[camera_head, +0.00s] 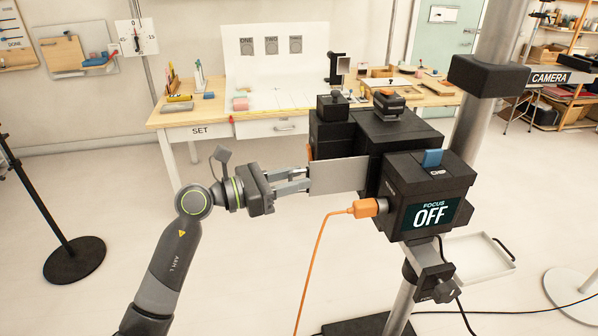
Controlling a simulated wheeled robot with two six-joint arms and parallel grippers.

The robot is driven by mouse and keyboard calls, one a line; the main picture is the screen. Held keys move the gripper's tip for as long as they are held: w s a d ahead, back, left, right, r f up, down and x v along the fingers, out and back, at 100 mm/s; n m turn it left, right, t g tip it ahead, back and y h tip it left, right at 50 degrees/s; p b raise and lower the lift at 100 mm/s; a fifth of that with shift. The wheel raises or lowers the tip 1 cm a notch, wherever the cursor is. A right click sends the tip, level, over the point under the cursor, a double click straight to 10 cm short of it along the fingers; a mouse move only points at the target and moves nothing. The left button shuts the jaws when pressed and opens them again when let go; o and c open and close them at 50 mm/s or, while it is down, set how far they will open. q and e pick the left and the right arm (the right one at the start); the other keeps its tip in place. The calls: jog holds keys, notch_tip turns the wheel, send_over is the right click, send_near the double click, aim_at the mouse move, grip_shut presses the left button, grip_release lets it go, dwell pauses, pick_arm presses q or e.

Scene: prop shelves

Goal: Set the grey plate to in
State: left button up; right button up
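The grey plate (338,176) is a flat, upright rectangle sticking out to the left from the black camera body (400,135). Its right end meets the dark housing, and how deep it sits there is hidden. My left gripper (308,179) reaches in from the left with its fingertips at the plate's left edge. Its two fingers show one above the other with a gap between them. I cannot tell whether they grip the plate or only touch it. My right gripper is not in view.
A black box (430,192) reading "FOCUS OFF" stands in front of the camera body, with an orange plug (368,208) and hanging cable. A thick grey column (480,90) rises behind. A table (222,117) marked SET stands behind. The floor at left is mostly clear.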

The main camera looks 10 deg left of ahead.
pick_arm(q)
jog(key=shift+x, duration=0.75)
jog(key=shift+c, duration=0.2)
jog(key=shift+r, duration=0.1)
grip_shut()
jog(key=shift+d, duration=0.1)
